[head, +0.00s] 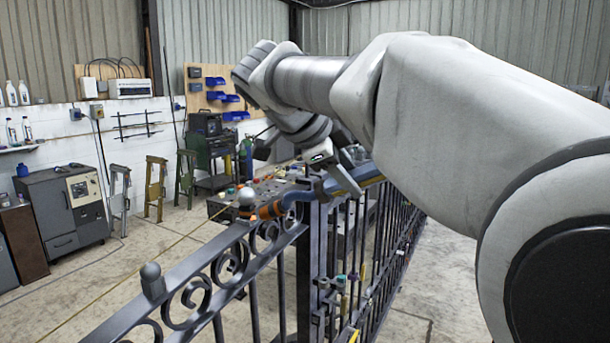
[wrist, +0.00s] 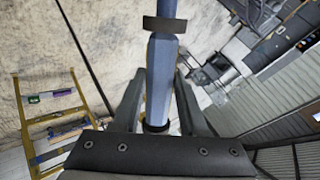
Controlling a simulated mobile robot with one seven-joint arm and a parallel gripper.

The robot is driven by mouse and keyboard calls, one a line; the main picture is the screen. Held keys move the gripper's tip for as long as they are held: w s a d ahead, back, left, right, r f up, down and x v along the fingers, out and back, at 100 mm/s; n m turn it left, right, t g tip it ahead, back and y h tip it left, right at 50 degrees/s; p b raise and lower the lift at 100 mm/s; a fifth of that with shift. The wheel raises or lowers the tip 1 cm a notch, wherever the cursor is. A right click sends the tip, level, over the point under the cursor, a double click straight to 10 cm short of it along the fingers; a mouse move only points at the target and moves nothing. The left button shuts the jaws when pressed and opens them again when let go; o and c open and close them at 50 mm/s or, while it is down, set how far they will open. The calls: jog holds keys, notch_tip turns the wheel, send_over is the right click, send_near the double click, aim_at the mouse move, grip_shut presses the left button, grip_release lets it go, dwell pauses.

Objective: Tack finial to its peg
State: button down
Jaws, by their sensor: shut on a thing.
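My gripper (head: 338,178) is shut on a blue torch-like tool (head: 356,176) with an orange-brown front end. In the wrist view the blue handle (wrist: 160,82) runs up between the two fingers, with dark bands around it. The tool lies nearly level above the gate's top rail and points left. The peg under the finial is hidden. A second grey finial (head: 152,281) stands on the rail nearer to me.
The dark scroll gate (head: 210,270) runs across the front, with uprights and several small coloured items on the bars at right. A dark worktable (head: 222,206) stands behind the gate. The floor at left is mostly clear.

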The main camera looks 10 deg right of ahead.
jog(key=shift+s+d+r+b, duration=0.15)
jog(key=shift+s+d+r, duration=0.55)
jog(key=shift+d, duration=0.65)
jog(key=shift+s+d+r+b, duration=0.15)
jog(key=shift+s+d+r, duration=0.6)
jog(key=shift+d, duration=0.6)
jog(key=shift+s+d+r+b, duration=0.15)
jog(key=shift+s+d+r, duration=0.55)
jog(key=shift+d, duration=0.65)
jog(key=shift+w, duration=0.2)
